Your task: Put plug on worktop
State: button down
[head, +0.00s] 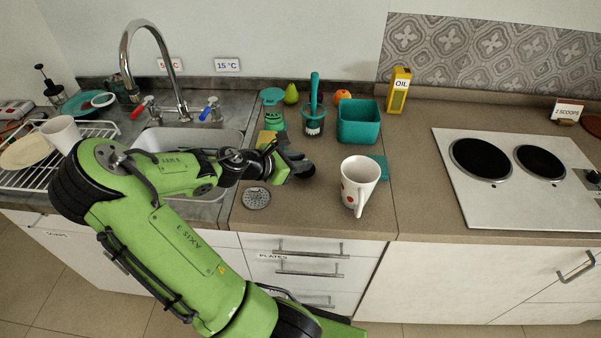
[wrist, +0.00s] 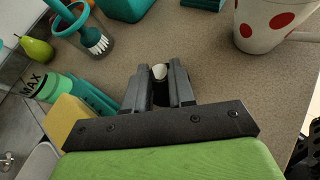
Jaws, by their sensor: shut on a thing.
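My gripper (head: 303,166) reaches over the brown worktop (head: 310,218), to the left of the white mug. In the wrist view my gripper (wrist: 160,78) is shut on a small pale, round-ended thing, which I take to be the plug (wrist: 160,71). Only its end shows between the dark fingers; the rest is hidden. The plug cannot be made out in the head view. The worktop (wrist: 210,72) lies below and beyond the fingertips. I cannot tell whether the plug touches it.
A white mug with red spots (head: 359,185) stands to the right of my gripper. A round metal strainer (head: 256,198) lies near the front edge. Behind are a brush pot (head: 314,121), a pear (head: 291,93) and a teal box (head: 359,121). A yellow sponge (wrist: 68,119) is close to my gripper.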

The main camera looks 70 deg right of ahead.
notch_tip(320, 180, down, 3)
jog(key=shift+r+b, duration=0.2)
jog(key=shift+b, duration=0.15)
jog(key=shift+r, duration=0.15)
jog(key=c, duration=0.9)
grip_release()
jog(key=shift+c, duration=0.2)
jog(key=p+v, duration=0.3)
jog(key=v, duration=0.9)
jog(key=shift+p, duration=0.4)
